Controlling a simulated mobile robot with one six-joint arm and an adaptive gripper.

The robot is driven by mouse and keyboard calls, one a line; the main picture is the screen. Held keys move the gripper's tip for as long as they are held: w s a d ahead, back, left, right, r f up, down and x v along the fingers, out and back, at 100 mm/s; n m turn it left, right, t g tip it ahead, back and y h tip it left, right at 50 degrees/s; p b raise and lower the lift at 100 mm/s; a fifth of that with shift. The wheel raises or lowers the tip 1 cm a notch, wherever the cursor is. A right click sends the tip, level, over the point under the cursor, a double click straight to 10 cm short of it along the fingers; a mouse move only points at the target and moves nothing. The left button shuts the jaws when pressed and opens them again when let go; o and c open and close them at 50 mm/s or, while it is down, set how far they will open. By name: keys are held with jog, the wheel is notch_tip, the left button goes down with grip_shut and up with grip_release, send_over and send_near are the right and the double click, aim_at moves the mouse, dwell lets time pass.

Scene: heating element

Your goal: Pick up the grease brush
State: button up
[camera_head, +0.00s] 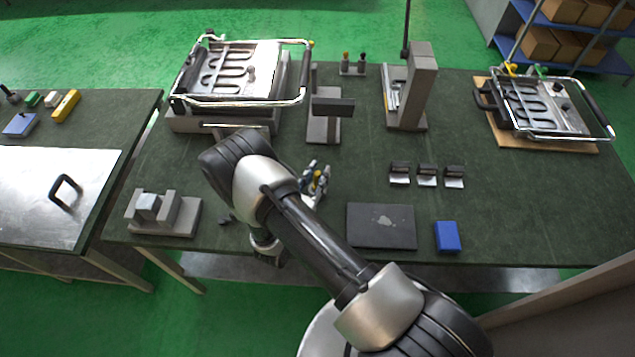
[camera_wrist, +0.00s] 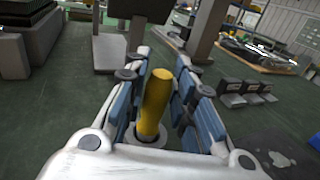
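The grease brush (camera_wrist: 155,105) shows in the wrist view as a thick yellow handle. It stands between the two fingers of my gripper (camera_wrist: 161,85), with its lower end at a pale round ring. The fingers have blue pads and sit on both sides of the handle. A narrow gap seems to show on the right side, so the gripper looks open around the handle. In the head view my gripper (camera_head: 316,182) is low over the middle of the green table, with a bit of yellow between its fingers. The brush's bristles are hidden.
A grey stand (camera_head: 324,118) is just behind my gripper. Several small black blocks (camera_head: 427,176) lie to the right, and a dark plate (camera_head: 381,226) and a blue box (camera_head: 447,237) are nearer. A heating element fixture (camera_head: 177,122) is at back left, a grey block (camera_head: 183,215) at front left.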

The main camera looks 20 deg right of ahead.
grip_shut()
jog(key=shift+r, duration=0.15)
notch_tip(320, 180, up, 20)
jog(key=p, duration=0.4)
jog(key=shift+p, duration=0.3)
